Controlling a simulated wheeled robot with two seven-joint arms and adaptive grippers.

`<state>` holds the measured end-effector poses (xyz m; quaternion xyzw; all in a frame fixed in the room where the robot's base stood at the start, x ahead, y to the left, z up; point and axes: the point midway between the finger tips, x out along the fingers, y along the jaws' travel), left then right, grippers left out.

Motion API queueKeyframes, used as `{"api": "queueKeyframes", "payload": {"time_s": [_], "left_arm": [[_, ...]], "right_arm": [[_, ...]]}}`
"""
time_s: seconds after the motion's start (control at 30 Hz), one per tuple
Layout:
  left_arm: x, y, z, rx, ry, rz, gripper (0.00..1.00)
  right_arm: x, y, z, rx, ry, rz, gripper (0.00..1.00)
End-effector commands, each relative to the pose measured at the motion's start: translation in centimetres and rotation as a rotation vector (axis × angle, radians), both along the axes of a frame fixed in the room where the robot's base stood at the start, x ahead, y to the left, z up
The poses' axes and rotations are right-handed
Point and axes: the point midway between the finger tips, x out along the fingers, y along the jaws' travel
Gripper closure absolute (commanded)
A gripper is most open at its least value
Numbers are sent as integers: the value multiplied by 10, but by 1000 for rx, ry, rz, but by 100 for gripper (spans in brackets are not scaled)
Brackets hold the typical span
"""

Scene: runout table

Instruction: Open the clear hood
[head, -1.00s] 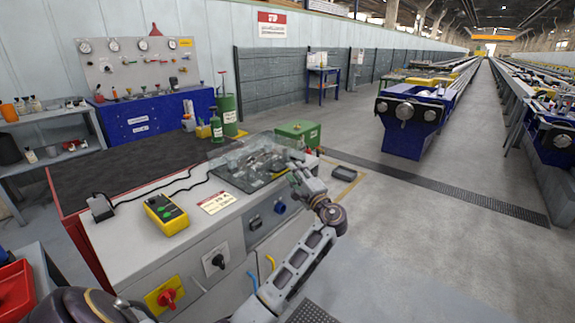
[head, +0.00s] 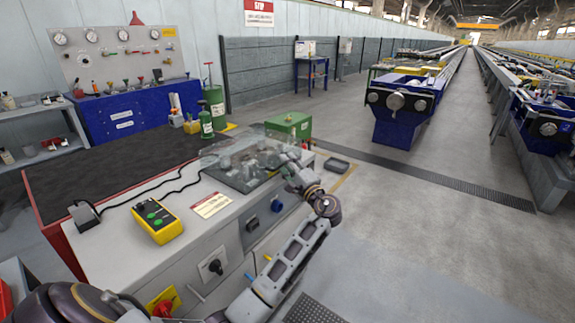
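The clear hood (head: 226,150) is a see-through cover over a dark unit on the right end of the light grey workbench in the head view. Its outline is faint, and I cannot tell how far it is raised. My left gripper (head: 287,163) is at the hood's right side, at the end of my arm reaching up from the bottom. It is small and partly blends with the hood, so I cannot tell whether it touches it or whether its fingers are open. My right gripper is not in view.
A yellow control box (head: 157,221) with a cable and a printed label (head: 211,205) lie on the bench. A green box (head: 288,125) and a green cylinder (head: 206,124) stand behind the hood. The floor to the right is largely clear.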

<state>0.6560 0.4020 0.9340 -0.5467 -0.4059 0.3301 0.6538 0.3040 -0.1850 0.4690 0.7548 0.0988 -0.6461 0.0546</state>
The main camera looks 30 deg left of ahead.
Motion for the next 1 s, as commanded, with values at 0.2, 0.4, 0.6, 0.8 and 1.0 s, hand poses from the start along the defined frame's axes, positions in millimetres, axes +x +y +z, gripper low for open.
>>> {"api": "queueKeyframes", "payload": {"time_s": [0.2,0.4,0.6,0.8,1.0], "left_arm": [[0,0,0,0,0,0,93],[0,0,0,0,0,0,100],[0,0,0,-1,0,0,100],[1,0,0,-4,1,0,100],[4,0,4,-14,1,0,100]], "right_arm": [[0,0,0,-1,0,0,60],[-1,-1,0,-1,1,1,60],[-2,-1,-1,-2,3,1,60],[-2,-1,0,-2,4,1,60],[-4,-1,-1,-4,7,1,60]]}}
